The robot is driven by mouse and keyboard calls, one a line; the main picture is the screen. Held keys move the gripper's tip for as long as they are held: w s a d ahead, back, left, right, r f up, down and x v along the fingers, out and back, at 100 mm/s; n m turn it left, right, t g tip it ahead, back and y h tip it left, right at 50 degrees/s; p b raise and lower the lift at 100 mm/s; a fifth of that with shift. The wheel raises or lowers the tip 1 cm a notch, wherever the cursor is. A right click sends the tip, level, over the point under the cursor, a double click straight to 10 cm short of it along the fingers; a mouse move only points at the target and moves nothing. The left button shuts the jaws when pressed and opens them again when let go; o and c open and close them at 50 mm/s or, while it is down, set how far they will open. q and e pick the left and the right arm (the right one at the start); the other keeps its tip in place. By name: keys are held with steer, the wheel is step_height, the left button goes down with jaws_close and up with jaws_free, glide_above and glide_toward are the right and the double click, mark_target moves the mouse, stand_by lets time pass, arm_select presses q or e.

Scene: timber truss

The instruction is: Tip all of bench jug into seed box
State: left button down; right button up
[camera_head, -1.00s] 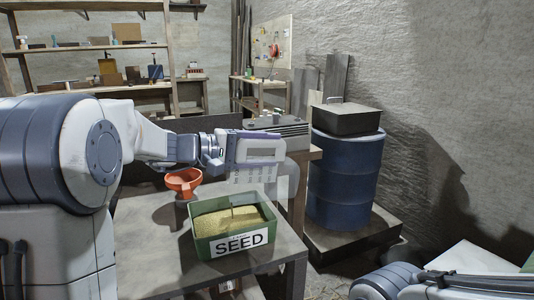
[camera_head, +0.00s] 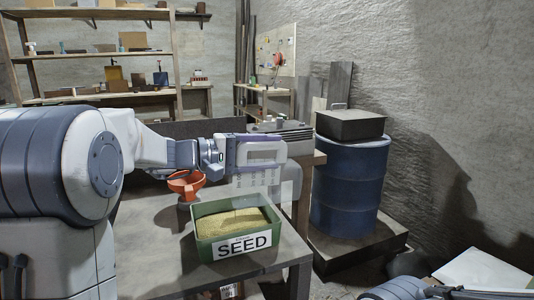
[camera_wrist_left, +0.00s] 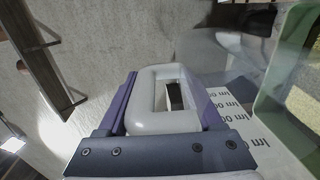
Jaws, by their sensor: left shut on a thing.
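The bench jug (camera_head: 286,180) is a pale, see-through jug with printed markings. My left gripper (camera_head: 256,150) is shut on its white handle. The handle (camera_wrist_left: 143,103) fills the middle of the left wrist view between my purple fingers, and part of the jug's printed wall (camera_wrist_left: 240,112) shows at the right. The jug is held above and behind the seed box; its contents and exact tilt cannot be told. The green seed box (camera_head: 205,250), labelled SEED, stands on the table and holds yellowish grain.
An orange funnel (camera_head: 186,184) stands left of the box on the grey table (camera_head: 150,245). A blue barrel (camera_head: 348,190) with a dark lidded tin (camera_head: 350,124) on top stands to the right. Shelves (camera_head: 95,55) line the back wall. The table's front left is clear.

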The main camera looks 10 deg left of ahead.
mark_target(284, 140)
arm_select(q)
steer(key=p, duration=0.1)
steer(key=d+r+p, duration=0.1)
steer(key=shift+w+r+g+y+p, duration=0.1)
steer(key=shift+w+g+y+p, duration=0.2)
steer(key=shift+y+p, duration=0.1)
steer(key=shift+w+d+r+g+y+p, duration=0.15)
steer(key=shift+d+g+y+p, duration=0.15)
steer(key=shift+p, duration=0.45)
steer(key=shift+w+d+p, duration=0.15)
steer(key=shift+w+p, duration=0.05)
steer(key=shift+p, duration=0.25)
steer(key=p, duration=0.1)
steer(key=y+p, duration=0.1)
steer(key=p, duration=0.1)
steer(key=shift+w+d+r+g, duration=0.2)
steer(key=shift+d+g, duration=0.15)
steer(key=shift+g, duration=0.05)
steer(key=w+d+g+y+p, duration=0.1)
steer(key=p, duration=0.4)
steer(key=shift+d+y, duration=0.1)
steer(key=shift+y, duration=0.3)
steer(key=shift+d+f+y+p, duration=0.15)
steer(key=shift+y+p, duration=0.15)
steer(key=shift+p, duration=0.5)
